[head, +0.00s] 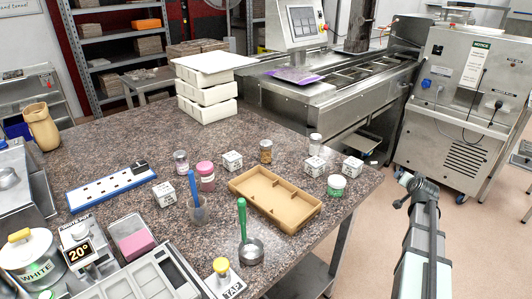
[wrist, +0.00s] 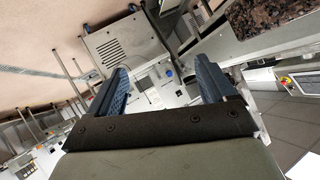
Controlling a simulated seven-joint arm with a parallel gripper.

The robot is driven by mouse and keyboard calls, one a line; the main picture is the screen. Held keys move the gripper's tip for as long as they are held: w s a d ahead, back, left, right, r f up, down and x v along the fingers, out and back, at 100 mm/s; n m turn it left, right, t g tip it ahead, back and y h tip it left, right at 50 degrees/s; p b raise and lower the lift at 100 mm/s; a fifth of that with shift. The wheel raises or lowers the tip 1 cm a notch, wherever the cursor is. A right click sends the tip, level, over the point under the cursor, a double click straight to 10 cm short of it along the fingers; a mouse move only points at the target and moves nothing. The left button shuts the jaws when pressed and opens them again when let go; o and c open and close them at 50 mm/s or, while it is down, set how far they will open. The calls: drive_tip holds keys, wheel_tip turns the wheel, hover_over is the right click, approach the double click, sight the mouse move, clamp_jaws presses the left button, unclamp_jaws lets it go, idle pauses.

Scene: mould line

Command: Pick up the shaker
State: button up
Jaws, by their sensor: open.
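Several small jars stand on the speckled table (head: 120,150) in the head view. A clear one with a grey lid (head: 181,162) is left of centre, a brown-filled one (head: 266,151) is near the middle, and another clear one (head: 315,143) is further right. I cannot tell for certain which is the shaker. My gripper (wrist: 162,85) is open and empty in the wrist view, its two blue fingers wide apart. It is away from the jars, with machinery and floor behind it. My arm is off the table's right side in the head view.
A tan divided tray (head: 299,222) lies amid white cubes (head: 232,161), a pink jar (head: 206,180) and a green jar (head: 336,187). A cup with a blue handle (head: 198,212) and a metal cup with a green handle (head: 250,254) stand in front. White boxes (head: 207,95) are stacked behind.

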drive_tip(key=a+r+y, duration=0.1)
drive_tip(key=a+r, duration=0.1)
drive_tip(key=a, duration=0.2)
drive_tip(key=a+r+n+y, duration=0.1)
drive_tip(key=a+r, duration=0.2)
drive_tip(key=a, duration=0.2)
drive_tip(key=s+a+r+n+y, duration=0.1)
drive_tip(key=a+r, duration=0.1)
drive_tip(key=a, duration=0.3)
drive_tip(key=shift+s+r+t, duration=0.1)
drive_tip(key=shift+r+t, duration=0.15)
drive_tip(key=shift+t, duration=0.15)
drive_tip(key=s+a+r+n+y, duration=0.3)
drive_tip(key=a, duration=0.6)
drive_tip(key=s+a+r+n+y, duration=0.2)
drive_tip(key=s+a+r+y, duration=0.15)
drive_tip(key=a, duration=0.65)
drive_tip(key=n+g+y, duration=0.3)
drive_tip(key=n+y, duration=0.1)
drive_tip(key=n, duration=0.6)
approach(270, 146)
drive_tip(key=a, duration=0.1)
drive_tip(key=x, duration=0.9)
drive_tip(key=shift+w+d+f, duration=0.1)
drive_tip(key=shift+d, duration=0.15)
drive_tip(key=shift+d+x, duration=0.25)
drive_tip(key=shift+x, duration=2.3)
drive_tip(key=shift+w, duration=0.2)
drive_tip(key=c, duration=1.1)
